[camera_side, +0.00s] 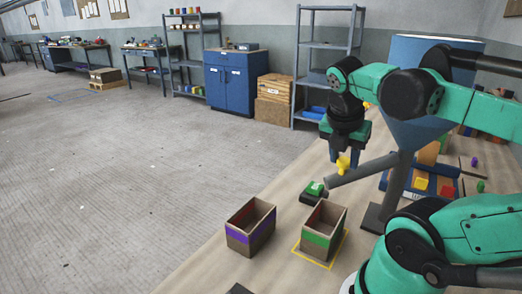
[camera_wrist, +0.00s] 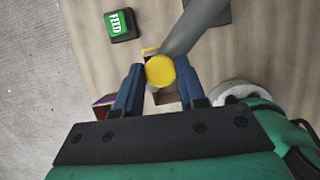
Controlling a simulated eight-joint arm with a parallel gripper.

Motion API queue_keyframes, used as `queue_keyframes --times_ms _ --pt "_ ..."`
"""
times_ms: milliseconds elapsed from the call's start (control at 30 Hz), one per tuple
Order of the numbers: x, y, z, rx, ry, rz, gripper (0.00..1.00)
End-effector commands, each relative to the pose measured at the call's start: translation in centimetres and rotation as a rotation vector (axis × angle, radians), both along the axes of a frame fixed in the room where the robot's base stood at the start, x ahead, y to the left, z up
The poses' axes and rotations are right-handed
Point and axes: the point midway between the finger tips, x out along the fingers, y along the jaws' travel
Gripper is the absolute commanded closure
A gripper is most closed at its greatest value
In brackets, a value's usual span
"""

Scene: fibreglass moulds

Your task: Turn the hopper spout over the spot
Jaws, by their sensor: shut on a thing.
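The blue hopper (camera_side: 410,130) stands on a grey post at the right of the bench, partly hidden by my arm. Its grey spout (camera_side: 365,170) slopes down to the left and shows in the wrist view (camera_wrist: 192,30). A yellow knob (camera_side: 343,163) stands on the spout near its outer end. My gripper (camera_side: 342,158) is shut on the knob, which sits between the blue fingers in the wrist view (camera_wrist: 160,71). The yellow-outlined spot (camera_side: 309,262) surrounds a green-banded box (camera_side: 316,238). In the side view, the spout end appears just behind this open box.
A purple-banded open box (camera_side: 237,240) stands left of the green-banded one. A green button (camera_side: 314,188) on a dark base sits behind the boxes; it reads FEED in the wrist view (camera_wrist: 119,24). A blue tray (camera_side: 399,185) with coloured blocks lies at the right.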

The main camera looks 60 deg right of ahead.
Motion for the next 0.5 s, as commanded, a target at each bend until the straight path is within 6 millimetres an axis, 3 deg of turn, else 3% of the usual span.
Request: queue_keyframes --times_ms 100,133,233,500 --pt "0.10 0.04 0.06 0.003 -0.004 0.001 1.00" --pt "0.10 0.04 0.06 0.003 -0.004 0.001 0.62" --pt "0.09 0.03 0.05 0.002 -0.003 0.000 0.33" --pt "0.05 0.01 0.04 0.001 -0.002 -0.001 0.33"
